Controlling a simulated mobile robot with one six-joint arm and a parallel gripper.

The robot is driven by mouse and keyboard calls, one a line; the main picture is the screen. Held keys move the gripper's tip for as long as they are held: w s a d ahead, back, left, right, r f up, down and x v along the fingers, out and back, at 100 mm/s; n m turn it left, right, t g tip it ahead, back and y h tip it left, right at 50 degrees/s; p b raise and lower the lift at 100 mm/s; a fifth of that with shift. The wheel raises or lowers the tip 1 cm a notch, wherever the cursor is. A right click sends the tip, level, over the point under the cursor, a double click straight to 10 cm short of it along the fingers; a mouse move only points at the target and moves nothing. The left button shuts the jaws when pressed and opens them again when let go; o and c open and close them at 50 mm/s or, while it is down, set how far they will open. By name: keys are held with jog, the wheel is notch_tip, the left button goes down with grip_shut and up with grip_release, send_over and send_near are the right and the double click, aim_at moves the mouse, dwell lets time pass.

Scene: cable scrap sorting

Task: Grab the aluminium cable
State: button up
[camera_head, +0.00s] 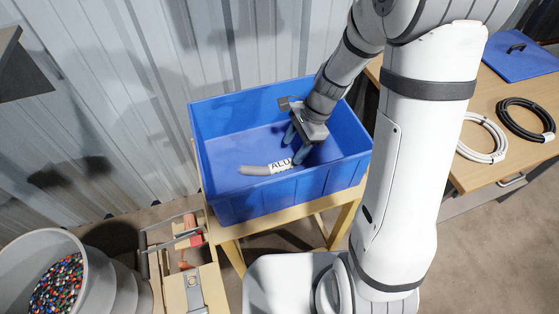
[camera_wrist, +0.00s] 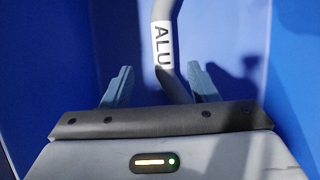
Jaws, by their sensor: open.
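The aluminium cable is a short grey piece (camera_head: 255,170) with a white label reading "ALU". It lies in the blue bin (camera_head: 240,210), towards its near side. In the wrist view the cable (camera_wrist: 166,12) runs down from the top and passes between the two fingers. My gripper (camera_head: 295,146) is inside the bin, pointing down at the labelled end of the cable. In the wrist view my gripper (camera_wrist: 158,82) is open, with visible gaps between the cable and both blue-grey fingers. The end of the cable is hidden behind the gripper body.
The bin stands on a wooden stand (camera_head: 228,236). A wooden table (camera_head: 490,88) at right holds a white cable coil (camera_head: 484,153), a black cable coil (camera_head: 503,118) and a blue lid (camera_head: 520,66). A toolbox (camera_head: 207,272) and a bucket of coloured granules (camera_head: 57,285) are lower left.

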aim_at(281, 163)
jog(key=x, duration=0.7)
jog(key=shift+a+f, duration=0.1)
jog(key=shift+a, duration=0.25)
jog(key=shift+w, duration=0.1)
grip_shut()
